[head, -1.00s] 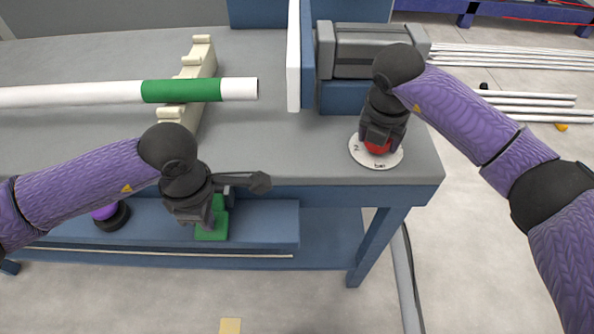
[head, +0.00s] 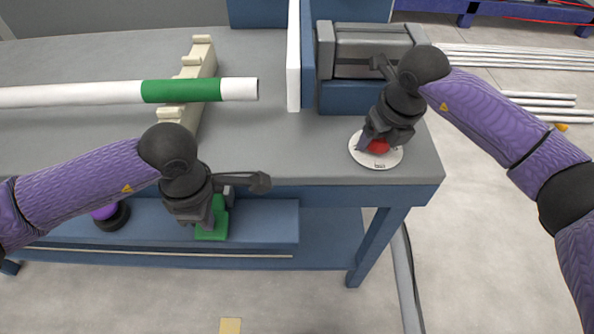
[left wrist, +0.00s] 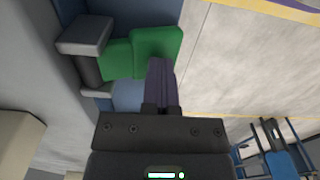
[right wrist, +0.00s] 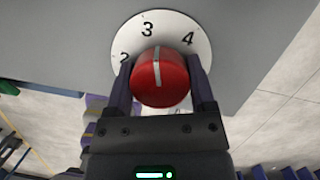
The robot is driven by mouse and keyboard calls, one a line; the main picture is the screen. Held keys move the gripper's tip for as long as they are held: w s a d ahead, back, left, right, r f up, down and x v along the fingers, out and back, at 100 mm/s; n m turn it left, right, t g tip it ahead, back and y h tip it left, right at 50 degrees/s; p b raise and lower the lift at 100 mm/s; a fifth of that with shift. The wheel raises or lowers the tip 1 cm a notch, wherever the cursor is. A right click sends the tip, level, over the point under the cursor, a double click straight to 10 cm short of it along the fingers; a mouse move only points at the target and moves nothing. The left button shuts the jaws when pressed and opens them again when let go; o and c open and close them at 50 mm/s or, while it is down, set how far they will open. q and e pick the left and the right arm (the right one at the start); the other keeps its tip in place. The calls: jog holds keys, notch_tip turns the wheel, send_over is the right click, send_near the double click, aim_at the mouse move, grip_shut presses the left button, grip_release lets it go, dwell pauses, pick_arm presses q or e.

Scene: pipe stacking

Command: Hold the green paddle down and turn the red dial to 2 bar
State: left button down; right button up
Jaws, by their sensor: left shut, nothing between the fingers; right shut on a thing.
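The red dial (right wrist: 160,78) sits on a round white scale plate (right wrist: 203,45) marked 2, 3 and 4. My right gripper (right wrist: 159,85) is shut on the dial, with a finger on either side. The dial's white line points close to the 3, slightly to its right. In the head view the dial (head: 378,147) is partly hidden by my right gripper. The green paddle (head: 212,232) is below the bench's front edge. My left gripper (left wrist: 160,75) is shut and empty, its fingertips at the paddle (left wrist: 155,50); whether they press it down is hard to tell.
A white pipe with a green band (head: 181,90) lies on a cream notched rack (head: 203,60) at the left of the bench. A white upright plate (head: 293,60) and a grey clamp block (head: 365,50) stand behind the dial. A purple-topped button (head: 104,213) is left of the paddle.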

pick_arm(q)
jog(key=shift+s+f, duration=0.1)
jog(key=shift+f, duration=0.05)
pick_arm(e)
jog(key=n, duration=0.4)
jog(key=shift+y, duration=0.4)
jog(key=n+g, duration=0.1)
jog(key=n, duration=0.2)
jog(key=shift+n+y, duration=0.3)
pick_arm(q)
jog(key=shift+r, duration=2.1)
